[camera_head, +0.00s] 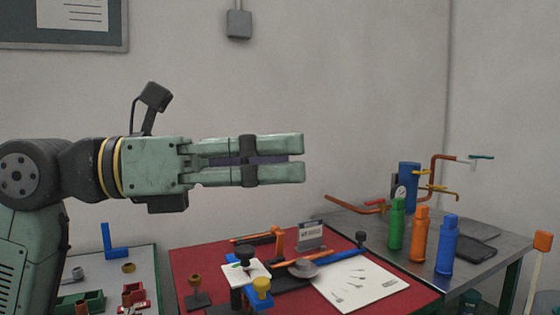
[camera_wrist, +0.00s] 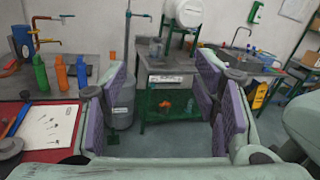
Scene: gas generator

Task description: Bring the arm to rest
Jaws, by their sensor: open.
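My gripper (camera_head: 302,158) is stretched out level to the right in the head view, in the air above the red-topped table (camera_head: 203,263). Its two fingers are parallel with a gap between them, and nothing is held. In the wrist view, my gripper (camera_wrist: 165,95) shows its purple-padded fingers apart, with floor and a distant bench seen between them. My arm comes in from the left edge of the head view.
On the grey bench (camera_head: 335,217) stand green (camera_head: 396,224), orange (camera_head: 419,233) and blue (camera_head: 447,244) bottles beside bent pipes. A white sheet (camera_head: 362,287) and tools lie on the red table.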

